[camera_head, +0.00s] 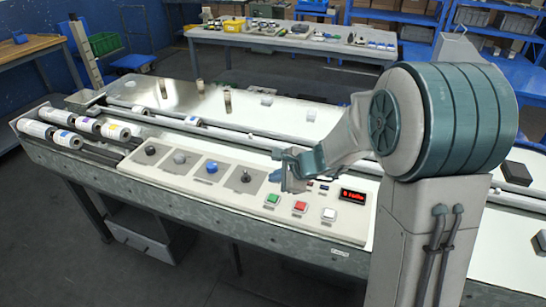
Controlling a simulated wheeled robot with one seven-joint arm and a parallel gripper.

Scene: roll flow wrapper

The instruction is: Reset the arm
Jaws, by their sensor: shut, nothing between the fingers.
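My arm stands at the right of the head view, in front of the machine. My gripper (279,169) points to the left, above the right part of the control panel (232,208). It is shut, and I see nothing held in it. The panel carries several round knobs, among them a blue knob (212,167). It also has a green button (272,199), a red button (299,206), a white button (328,214) and a small red-lit display (353,196). My arm hides part of the machine behind it.
Several white rolls (68,139) lie at the left end of the machine (150,205). A few short cylinders stand on its bright rear surface. A long table (290,45) with small items stands behind. A wooden table (30,47) is at the upper left. Dark floor lies in front.

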